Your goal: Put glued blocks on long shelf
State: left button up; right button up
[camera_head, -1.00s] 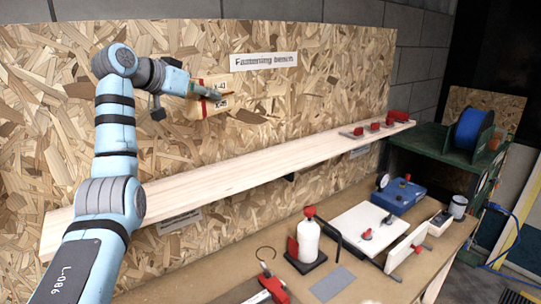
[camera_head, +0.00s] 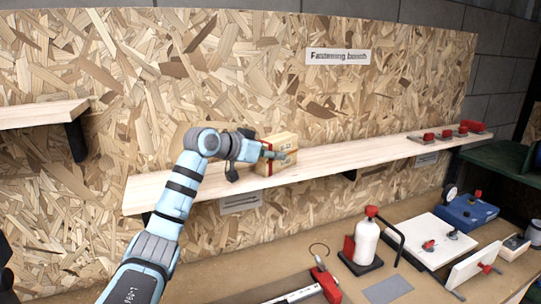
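The glued blocks (camera_head: 283,143), a pale wooden bundle with red bands, are at the long shelf (camera_head: 370,152), over its left half. Their lower edge meets the shelf's top surface in the head view; I cannot tell if they bear fully on it. My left gripper (camera_head: 268,153) reaches them from the left. One finger lies across the near face of the blocks, and the gripper looks shut on them; the far finger is hidden. My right gripper is not in view.
Several red-topped clamps (camera_head: 448,133) occupy the shelf's right end; the shelf between is clear. A shorter shelf (camera_head: 40,114) is at left. Below, the bench (camera_head: 240,275) carries a glue bottle (camera_head: 367,240), a white board (camera_head: 430,238) and a blue box (camera_head: 468,212).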

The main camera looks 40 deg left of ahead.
pick_arm(q)
jog(key=shift+r, duration=0.1)
jog(key=shift+w, duration=0.1)
jog(key=o, duration=1.3)
jog(key=shift+w+d+f, duration=0.1)
jog(key=shift+w+f, duration=0.15)
jog(key=shift+o, duration=0.2)
jog(key=shift+s, duration=0.1)
jog(key=shift+s+r, duration=0.1)
jog(key=shift+r, duration=0.05)
jog(key=shift+s+r, duration=0.1)
jog(key=shift+s, duration=0.1)
jog(key=b+v, duration=0.4)
jog(key=v, duration=0.7)
jog(key=shift+s, duration=0.15)
jog(key=shift+r, duration=0.15)
